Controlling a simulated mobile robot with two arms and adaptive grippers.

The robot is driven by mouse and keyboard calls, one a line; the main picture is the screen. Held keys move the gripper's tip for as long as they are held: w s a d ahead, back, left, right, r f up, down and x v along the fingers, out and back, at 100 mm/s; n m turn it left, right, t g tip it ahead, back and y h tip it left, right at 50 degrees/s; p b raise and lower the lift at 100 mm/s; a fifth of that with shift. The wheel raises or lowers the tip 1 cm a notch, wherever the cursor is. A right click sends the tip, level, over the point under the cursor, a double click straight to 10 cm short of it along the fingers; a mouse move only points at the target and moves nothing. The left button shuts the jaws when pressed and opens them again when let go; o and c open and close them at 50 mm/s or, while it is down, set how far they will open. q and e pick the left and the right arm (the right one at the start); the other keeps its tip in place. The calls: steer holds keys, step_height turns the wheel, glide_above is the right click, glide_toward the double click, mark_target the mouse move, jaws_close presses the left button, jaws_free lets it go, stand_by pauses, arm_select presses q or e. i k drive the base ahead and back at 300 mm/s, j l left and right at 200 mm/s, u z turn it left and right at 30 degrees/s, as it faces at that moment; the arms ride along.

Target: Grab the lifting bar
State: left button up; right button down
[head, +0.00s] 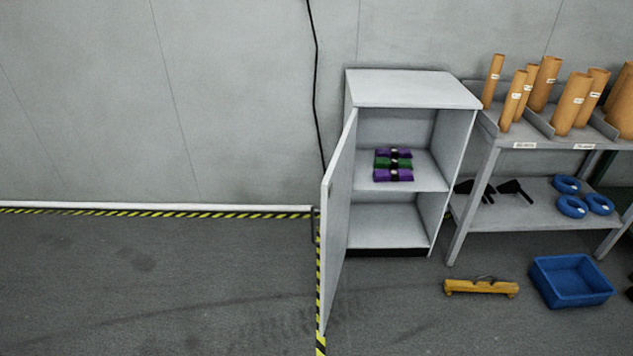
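A yellow bar (481,288), which looks like the lifting bar, lies on the dark floor at the lower right in the head view. A thin dark loop or handle shows on top of its middle. It lies in front of the shelf and just left of a blue bin, apart from it. Neither of my grippers is in view.
A blue bin (571,281) stands on the floor. A grey cabinet (412,88) has its door (338,225) swung open toward me, with purple and green bundles (393,165) inside. A shelf (488,165) holds brown tubes and blue rings. The floor at left is clear.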

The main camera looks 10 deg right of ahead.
mark_target(510, 287)
steer(key=i+j+z, duration=0.1)
steer(key=z, duration=0.35)
steer(key=i+j+z, duration=0.1)
steer(key=z, duration=0.35)
steer(key=i+j+z, duration=0.15)
steer(key=j, duration=0.45)
steer(key=i+j+z, duration=0.1)
steer(key=j, duration=0.5)
steer(key=i+j+z, duration=0.15)
steer(key=j, duration=0.5)
steer(key=k+l, duration=0.05)
